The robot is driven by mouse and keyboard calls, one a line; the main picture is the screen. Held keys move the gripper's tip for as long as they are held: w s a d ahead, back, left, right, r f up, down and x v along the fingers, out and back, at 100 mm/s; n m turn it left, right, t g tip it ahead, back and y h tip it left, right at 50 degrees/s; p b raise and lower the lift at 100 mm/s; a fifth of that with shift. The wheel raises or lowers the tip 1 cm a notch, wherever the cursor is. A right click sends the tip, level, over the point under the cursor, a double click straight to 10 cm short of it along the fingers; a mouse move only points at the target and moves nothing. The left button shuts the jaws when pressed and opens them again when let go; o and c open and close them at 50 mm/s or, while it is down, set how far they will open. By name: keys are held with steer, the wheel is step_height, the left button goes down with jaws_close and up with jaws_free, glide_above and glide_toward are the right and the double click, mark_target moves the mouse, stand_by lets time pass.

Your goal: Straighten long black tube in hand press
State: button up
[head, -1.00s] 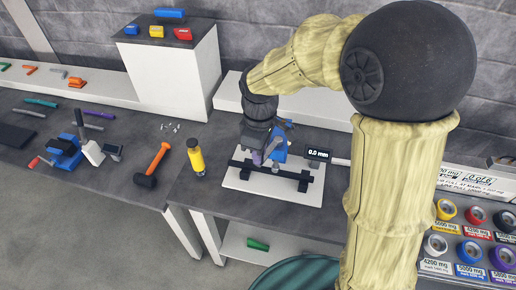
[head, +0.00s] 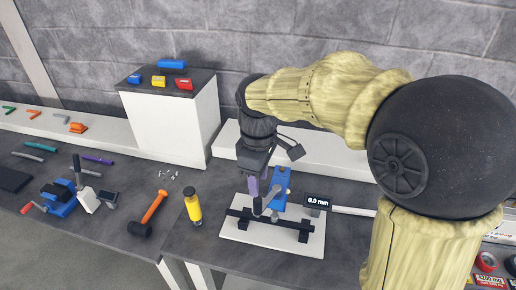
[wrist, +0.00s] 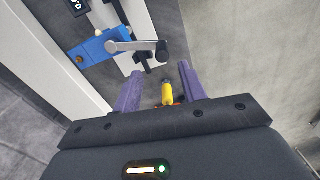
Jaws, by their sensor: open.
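The hand press stands on a white base plate (head: 262,240) with a blue body (head: 281,187) and a grey lever (head: 264,205). The long black tube (head: 250,219) lies level across black supports on the plate. The press display (head: 318,202) reads 6.0 mm. My gripper (head: 254,194) is beside the lever, above the tube, with purple fingers. In the wrist view my open gripper (wrist: 160,70) has nothing between its fingers. The lever (wrist: 133,46) and its dark end (wrist: 162,50) lie just beyond the fingertips, apart from them. The tube is mostly hidden there.
A yellow bottle (head: 193,207) and an orange-handled hammer (head: 152,210) stand and lie left of the press. Another blue tool (head: 60,198) with a red handle is farther left. A white block (head: 172,112) bears small coloured boxes. A white ledge runs behind.

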step_height(320, 180, up, 10)
steer(key=shift+s+f+b, duration=0.2)
steer(key=shift+f+b, duration=0.05)
steer(key=shift+b, duration=0.05)
steer(key=s+d+f+m+t, duration=0.1)
steer(key=s+d+f+m, duration=0.2)
steer(key=d+f+m, duration=0.4)
steer(key=s+d+f+m+t, duration=0.1)
steer(key=s+d+f+m, duration=0.3)
steer(key=f, duration=1.1)
steer(key=d+m, duration=0.3)
steer(key=d, duration=0.3)
steer(key=shift+s+d+t, duration=0.15)
steer(key=shift+d+t, duration=0.15)
steer(key=shift+d, duration=0.1)
